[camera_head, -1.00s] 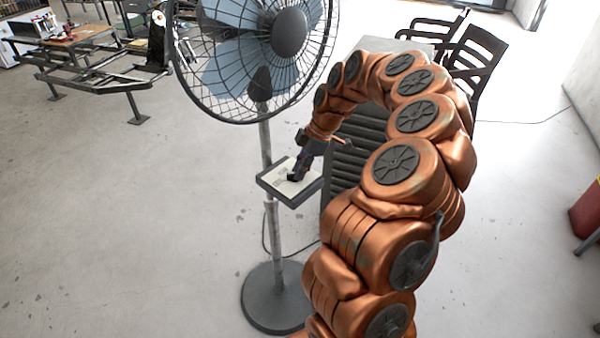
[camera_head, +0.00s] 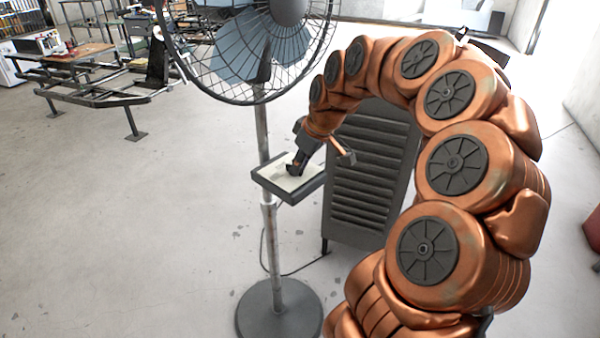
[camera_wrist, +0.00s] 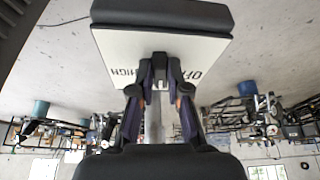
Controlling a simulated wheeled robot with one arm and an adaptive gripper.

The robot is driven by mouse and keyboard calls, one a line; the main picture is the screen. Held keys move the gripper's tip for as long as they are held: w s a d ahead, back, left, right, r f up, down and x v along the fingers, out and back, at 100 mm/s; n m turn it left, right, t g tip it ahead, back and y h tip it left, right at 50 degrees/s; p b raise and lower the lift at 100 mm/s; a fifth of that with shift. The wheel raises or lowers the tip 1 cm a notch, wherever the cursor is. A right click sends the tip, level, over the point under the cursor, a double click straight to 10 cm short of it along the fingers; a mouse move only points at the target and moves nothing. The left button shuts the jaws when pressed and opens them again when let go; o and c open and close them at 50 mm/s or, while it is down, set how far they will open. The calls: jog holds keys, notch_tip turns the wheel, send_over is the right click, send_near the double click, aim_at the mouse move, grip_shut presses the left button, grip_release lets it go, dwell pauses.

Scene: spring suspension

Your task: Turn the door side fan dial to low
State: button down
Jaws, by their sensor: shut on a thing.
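The pedestal fan (camera_head: 250,50) stands on a round base, with a small control box (camera_head: 268,183) on its pole. The box's pale face also shows in the wrist view (camera_wrist: 125,50), upside down, with lettering that reads "OFF" on the right and "HIGH" on the left. My gripper (camera_head: 293,171) reaches down to the middle of this face. In the wrist view its fingertips (camera_wrist: 160,72) are close together at the face, shut on the dial, which they mostly hide. The dial's pointing direction cannot be made out.
A dark slatted cabinet (camera_head: 372,180) stands right behind my arm and the fan. A metal frame bench (camera_head: 90,85) is at the far left. The floor left of the fan is clear. A cable lies by the fan base.

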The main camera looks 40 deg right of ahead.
jog(key=shift+a+m+h+b, duration=0.1)
jog(key=shift+m+h+b, duration=0.2)
jog(key=shift+m+b, duration=0.35)
jog(key=shift+m, duration=0.25)
jog(key=c, duration=1.1)
grip_release()
jog(key=shift+c, duration=0.2)
jog(key=a+v, duration=0.1)
jog(key=v, duration=1.1)
jog(key=shift+d, duration=0.45)
